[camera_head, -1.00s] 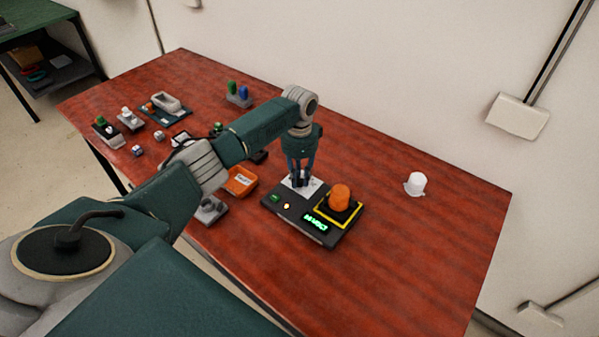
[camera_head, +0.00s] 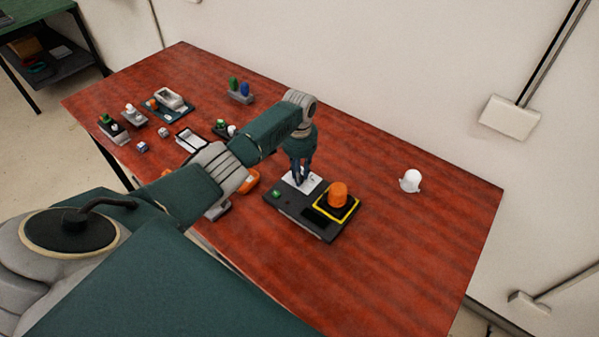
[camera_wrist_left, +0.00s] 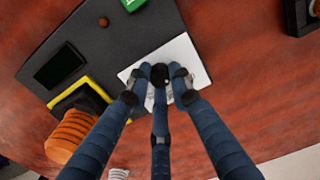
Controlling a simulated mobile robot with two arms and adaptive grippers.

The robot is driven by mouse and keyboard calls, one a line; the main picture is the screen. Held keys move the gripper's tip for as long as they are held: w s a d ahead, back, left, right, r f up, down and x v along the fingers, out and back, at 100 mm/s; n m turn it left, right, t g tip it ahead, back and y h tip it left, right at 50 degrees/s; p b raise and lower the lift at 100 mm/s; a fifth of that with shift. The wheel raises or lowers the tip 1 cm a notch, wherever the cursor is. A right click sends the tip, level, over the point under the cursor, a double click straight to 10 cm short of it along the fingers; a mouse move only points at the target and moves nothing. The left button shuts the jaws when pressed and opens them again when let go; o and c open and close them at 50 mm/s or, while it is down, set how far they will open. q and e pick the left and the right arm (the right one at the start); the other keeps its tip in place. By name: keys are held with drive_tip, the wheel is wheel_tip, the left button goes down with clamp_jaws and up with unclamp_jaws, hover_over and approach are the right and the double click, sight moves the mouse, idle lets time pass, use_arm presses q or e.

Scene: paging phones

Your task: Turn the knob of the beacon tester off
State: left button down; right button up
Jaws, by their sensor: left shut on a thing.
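The beacon tester (camera_head: 287,209) is a dark box on the red-brown table. An orange beacon (camera_head: 338,194) sits in its yellow-edged socket. My left gripper (camera_head: 299,181) reaches down to the white label plate at its back corner. In the left wrist view, the fingers (camera_wrist_left: 160,86) are shut around the black knob (camera_wrist_left: 160,74), which they mostly hide. The display (camera_wrist_left: 60,66) is dark, and the small round lamp (camera_wrist_left: 103,22) looks unlit. A green part (camera_wrist_left: 133,4) shows at the tester's edge. My right gripper is out of view.
A white dome (camera_head: 410,181) stands apart at the right. Several small devices and trays stand at the far left, with a green and blue pair (camera_head: 240,91) at the back. An orange tray is partly hidden behind my arm. The table's front right is clear.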

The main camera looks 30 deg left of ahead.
use_arm(q)
drive_tip(key=shift+w, duration=0.1)
drive_tip(key=shift+r, duration=0.1)
idle(0.3)
drive_tip(key=c, duration=1.6)
unclamp_jaws()
drive_tip(key=shift+o, duration=0.2)
drive_tip(key=shift+r, duration=0.1)
wheel_tip(320, 180, up, 12)
drive_tip(key=shift+f, duration=0.2)
